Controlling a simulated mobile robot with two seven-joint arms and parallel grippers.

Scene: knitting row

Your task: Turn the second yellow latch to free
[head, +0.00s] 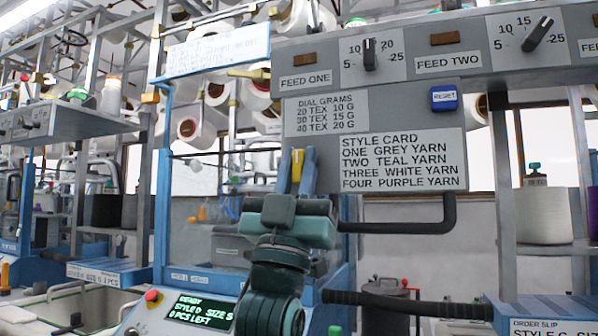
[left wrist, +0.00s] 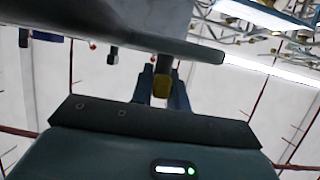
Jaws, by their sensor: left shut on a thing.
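My left gripper (head: 296,172) is raised in the middle of the head view, its blue fingers pointing up. It is shut on a small yellow piece (head: 297,156), apparently a yellow latch, beside the left edge of the style card panel. In the left wrist view, the yellow piece (left wrist: 161,86) sits between the fingertips, just below a grey bar-like edge (left wrist: 150,42). The gripper hides most of the piece, so I cannot tell its turn position or which latch it is. My right gripper is in neither view.
A grey panel (head: 375,105) with dials and a blue reset button (head: 445,98) hangs to the right of the gripper. A dark bent handle (head: 449,215) is below it. A blue frame post (head: 163,200) stands left. A lit display (head: 201,311) is below.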

